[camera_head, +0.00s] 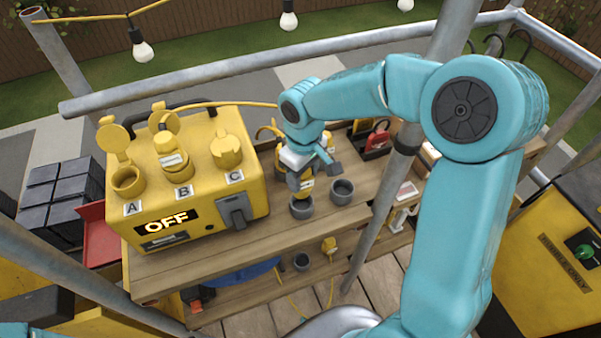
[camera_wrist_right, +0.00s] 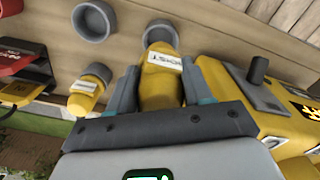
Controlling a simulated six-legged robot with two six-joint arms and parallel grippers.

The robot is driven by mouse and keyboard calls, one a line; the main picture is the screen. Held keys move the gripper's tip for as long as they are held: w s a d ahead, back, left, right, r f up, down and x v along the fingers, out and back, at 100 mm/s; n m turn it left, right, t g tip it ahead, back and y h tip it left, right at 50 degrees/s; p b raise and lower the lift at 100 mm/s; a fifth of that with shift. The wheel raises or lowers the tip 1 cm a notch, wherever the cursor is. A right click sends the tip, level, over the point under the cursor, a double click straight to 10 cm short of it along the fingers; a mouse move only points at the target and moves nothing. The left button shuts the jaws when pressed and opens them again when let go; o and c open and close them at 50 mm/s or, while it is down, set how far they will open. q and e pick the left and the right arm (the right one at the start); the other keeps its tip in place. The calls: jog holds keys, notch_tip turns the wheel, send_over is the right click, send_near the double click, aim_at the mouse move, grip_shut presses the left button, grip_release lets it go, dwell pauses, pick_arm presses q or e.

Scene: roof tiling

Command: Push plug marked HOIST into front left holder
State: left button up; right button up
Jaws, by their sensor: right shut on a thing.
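The yellow plug marked HOIST (camera_wrist_right: 160,75) is between the fingers of my right gripper (camera_wrist_right: 160,92), its label upside down in the wrist view. In the head view the right gripper (camera_head: 303,182) is shut on this plug (camera_head: 306,190), upright over the front left holder (camera_head: 302,209), a grey round cup. In the wrist view the plug's end meets that holder's mouth (camera_wrist_right: 161,31); how deep it sits I cannot tell. The front right holder (camera_head: 342,191) is empty. My left gripper is not in view.
A yellow power box (camera_head: 185,210) with sockets A, B and C reads OFF and stands left of the holders. Another yellow plug (camera_wrist_right: 84,97) sits in a grey holder in the wrist view. A red-and-black rack (camera_head: 374,140) stands behind. A grey pole (camera_head: 385,200) rises at right.

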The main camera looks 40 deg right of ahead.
aim_at(304, 188)
jog(key=f+b, duration=0.3)
jog(key=f, duration=0.1)
jog(key=shift+s+f+b, duration=0.2)
jog(key=shift+f+b, duration=0.5)
jog(key=shift+f, duration=0.15)
jog(key=shift+f+b, duration=0.6)
jog(key=shift+f, duration=0.05)
dwell(0.8)
jog(key=o, duration=0.9)
jog(key=shift+r, duration=0.15)
